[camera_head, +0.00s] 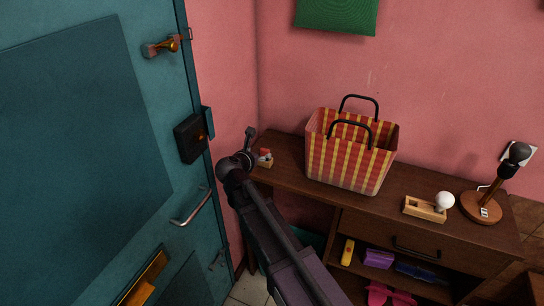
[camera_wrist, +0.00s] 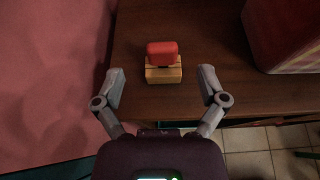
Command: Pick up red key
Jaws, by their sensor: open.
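A small red object (camera_wrist: 162,52), which looks like the red key, sits upright on or in a small tan wooden block (camera_wrist: 163,74) on the cabinet top. Its exact key shape is hard to make out. In the head view the red object (camera_head: 264,152) shows at the cabinet's left end, partly behind my arm. My gripper (camera_wrist: 161,86) is open and empty in the wrist view. Its two fingers are spread to the left and right, and the block lies between and just beyond the fingertips. The red object is apart from both fingers.
A striped bag (camera_head: 345,155) with black handles stands right of the red object. Farther right are a wooden holder with a white bulb (camera_head: 444,200) and a lamp (camera_head: 482,207). A teal door (camera_head: 85,130) and pink wall bound the left. Wooden cabinet top (camera_wrist: 215,45) is clear around the block.

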